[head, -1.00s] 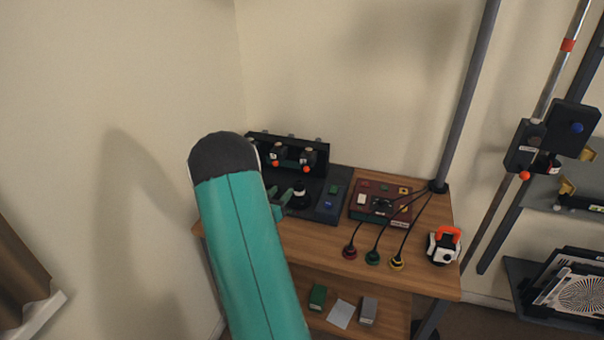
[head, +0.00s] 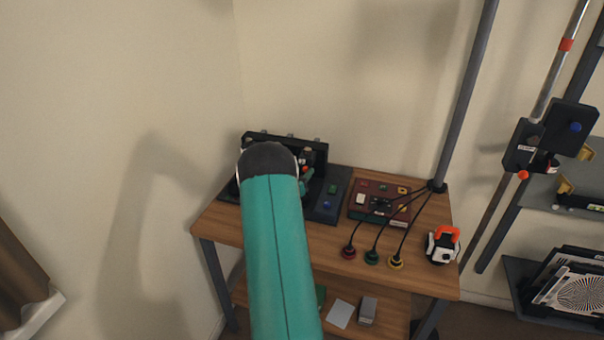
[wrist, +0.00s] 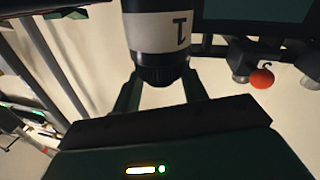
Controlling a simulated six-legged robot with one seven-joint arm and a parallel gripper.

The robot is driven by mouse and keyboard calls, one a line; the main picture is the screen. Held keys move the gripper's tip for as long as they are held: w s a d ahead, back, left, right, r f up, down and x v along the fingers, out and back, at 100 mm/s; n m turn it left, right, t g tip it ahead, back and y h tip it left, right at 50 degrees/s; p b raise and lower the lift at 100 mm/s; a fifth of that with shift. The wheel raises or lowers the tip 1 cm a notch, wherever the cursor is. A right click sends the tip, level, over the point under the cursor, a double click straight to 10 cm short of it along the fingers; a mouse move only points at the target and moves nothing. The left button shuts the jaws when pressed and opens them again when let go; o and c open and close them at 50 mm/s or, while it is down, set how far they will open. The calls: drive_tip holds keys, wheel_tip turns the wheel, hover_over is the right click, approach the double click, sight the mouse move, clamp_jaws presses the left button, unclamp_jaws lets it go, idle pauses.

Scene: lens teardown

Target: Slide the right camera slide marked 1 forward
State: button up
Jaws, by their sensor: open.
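The camera slide marked 1 shows in the wrist view as a black cylinder with a white band (wrist: 160,32) bearing an upside-down 1. My gripper (wrist: 162,88) is open, with its two fingers on either side of the cylinder's dark lower end; I cannot tell whether they touch it. In the head view my gripper (head: 306,180) is at the black camera rig (head: 285,140) at the back of the bench, mostly hidden behind my arm. A second unit, marked 2, with a red ball (wrist: 262,78) is to the right in the wrist view.
A maroon box (head: 372,187) with coloured buttons stands right of the rig. Red, green and yellow plugs (head: 348,252) on black cables lie at the bench's front. An orange and white device (head: 443,245) is at the right edge. A grey pole (head: 467,95) rises behind.

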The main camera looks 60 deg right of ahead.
drive_tip(key=shift+d, duration=0.15)
clamp_jaws()
